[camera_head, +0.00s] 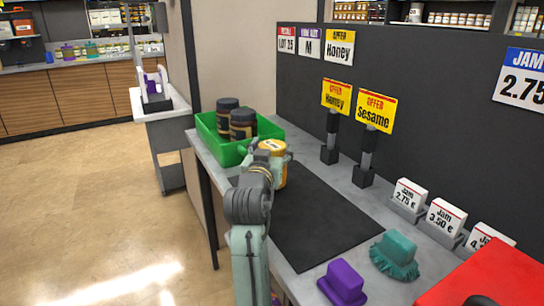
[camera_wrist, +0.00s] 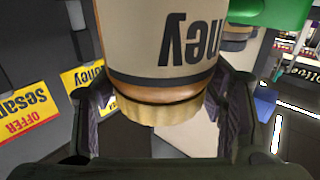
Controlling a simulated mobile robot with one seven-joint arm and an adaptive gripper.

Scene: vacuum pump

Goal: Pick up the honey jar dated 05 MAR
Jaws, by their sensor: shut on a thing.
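The honey jar (camera_head: 279,174) is amber with a pale yellow lid, in front of the green crate. In the wrist view the jar (camera_wrist: 160,40) fills the upper middle, upside down in the picture, with part of the word "Honey" on its beige label. A small mark on its lid is too small to read, so I cannot tell the date. My gripper (camera_wrist: 165,112) is shut on this jar, with a finger on each side near the lid. In the head view my gripper (camera_head: 268,160) partly hides the jar. I cannot tell whether the jar touches the mat.
The green crate (camera_head: 206,143) holds dark jars (camera_head: 243,124). A black mat (camera_head: 320,222) lies clear on the grey counter. Yellow Honey (camera_head: 336,96) and Sesame (camera_head: 375,110) signs stand behind it.

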